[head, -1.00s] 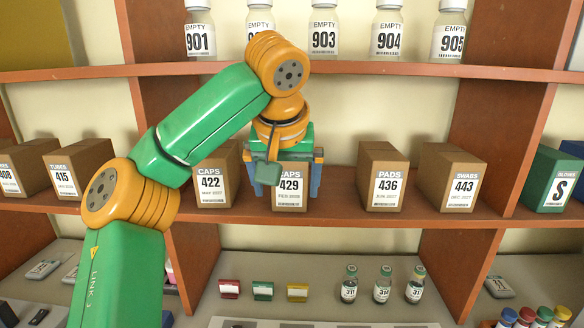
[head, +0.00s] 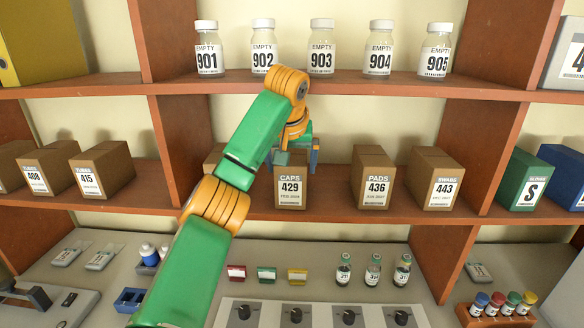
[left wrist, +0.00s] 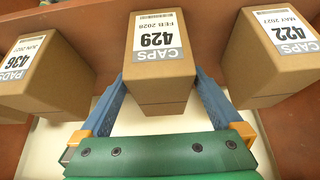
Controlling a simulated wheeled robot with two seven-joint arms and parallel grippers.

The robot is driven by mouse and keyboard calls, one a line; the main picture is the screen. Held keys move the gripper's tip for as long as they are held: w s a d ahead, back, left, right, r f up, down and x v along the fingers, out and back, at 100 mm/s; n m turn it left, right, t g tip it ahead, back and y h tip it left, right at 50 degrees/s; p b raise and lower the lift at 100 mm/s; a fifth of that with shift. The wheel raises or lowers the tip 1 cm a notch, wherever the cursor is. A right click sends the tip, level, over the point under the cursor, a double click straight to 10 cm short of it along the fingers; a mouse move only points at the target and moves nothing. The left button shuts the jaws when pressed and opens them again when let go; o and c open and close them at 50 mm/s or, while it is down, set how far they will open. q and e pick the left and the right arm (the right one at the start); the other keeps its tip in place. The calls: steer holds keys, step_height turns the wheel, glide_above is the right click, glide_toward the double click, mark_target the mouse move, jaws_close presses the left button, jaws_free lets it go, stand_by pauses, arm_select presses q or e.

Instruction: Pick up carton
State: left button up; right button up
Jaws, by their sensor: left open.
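The brown carton labelled CAPS 429 (head: 290,190) stands upright on the middle shelf (head: 335,205). My left gripper (head: 293,168) is open at the top of this carton. In the left wrist view, which is upside down, its two blue fingers (left wrist: 162,84) lie on either side of carton 429 (left wrist: 158,75), with small visible gaps. The arm hides part of the gripper in the head view. My right gripper is not in view.
Carton 422 (left wrist: 272,60) stands beside carton 429, mostly hidden behind my arm in the head view. Carton 436 (head: 374,180) and carton 443 (head: 436,180) stand to the right. Empty bottles (head: 321,48) line the shelf above. Vials (head: 373,270) stand below.

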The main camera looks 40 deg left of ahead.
arm_select(q)
steer(key=x, duration=0.5)
steer(key=shift+w+a+f+p, duration=0.2)
steer(key=shift+w+a+p, duration=0.05)
steer(key=shift+p, duration=0.15)
steer(key=shift+s+d+r, duration=0.1)
steer(key=c, duration=1.3)
